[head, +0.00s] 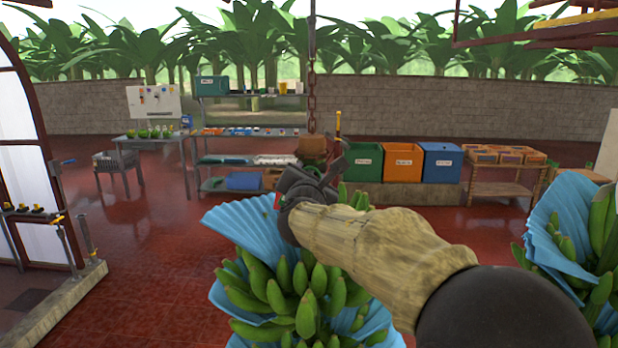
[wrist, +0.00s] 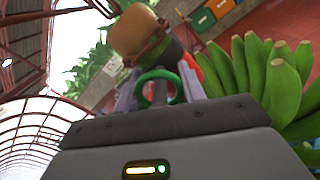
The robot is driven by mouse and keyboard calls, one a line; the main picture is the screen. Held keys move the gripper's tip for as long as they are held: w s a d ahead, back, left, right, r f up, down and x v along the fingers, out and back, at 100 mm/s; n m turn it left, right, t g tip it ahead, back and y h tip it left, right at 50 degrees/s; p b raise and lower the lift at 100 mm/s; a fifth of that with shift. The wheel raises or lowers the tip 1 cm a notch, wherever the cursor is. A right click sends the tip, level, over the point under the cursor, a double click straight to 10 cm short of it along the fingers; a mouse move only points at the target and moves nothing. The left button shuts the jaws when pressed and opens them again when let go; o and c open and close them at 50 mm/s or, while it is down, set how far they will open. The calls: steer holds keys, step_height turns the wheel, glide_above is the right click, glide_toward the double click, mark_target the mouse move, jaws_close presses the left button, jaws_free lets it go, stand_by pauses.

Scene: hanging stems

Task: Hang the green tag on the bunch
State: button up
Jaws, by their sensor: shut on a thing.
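The bunch (head: 300,300) of green bananas hangs in front of me, partly wrapped in pleated blue sheet. Its cut brown stem end (head: 312,147) hangs from a chain above it and shows large in the wrist view (wrist: 135,32). My gripper (head: 305,180) is at the stem, just above the bananas. In the wrist view my gripper (wrist: 160,86) is shut on the green tag (wrist: 158,90), seen as a green ring between the fingers, close to the stem. I cannot tell whether the ring touches the stem. My arm hides part of the bunch in the head view.
Another bunch (head: 590,230) with blue sheet hangs at the right. Green, orange and blue bins (head: 403,162) stand behind, beside a wooden table (head: 507,172). A shelf (head: 250,132) and a side table (head: 150,140) stand at the back left. The red floor between is clear.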

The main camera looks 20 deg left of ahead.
steer(key=shift+a+f+b, duration=0.35)
steer(key=shift+a, duration=0.05)
stand_by(1.0)
steer(key=o, duration=1.2)
steer(key=b+v, duration=0.6)
steer(key=v, duration=1.1)
steer(key=shift+s+r, duration=0.1)
steer(key=shift+s, duration=0.2)
steer(key=shift+w, duration=0.15)
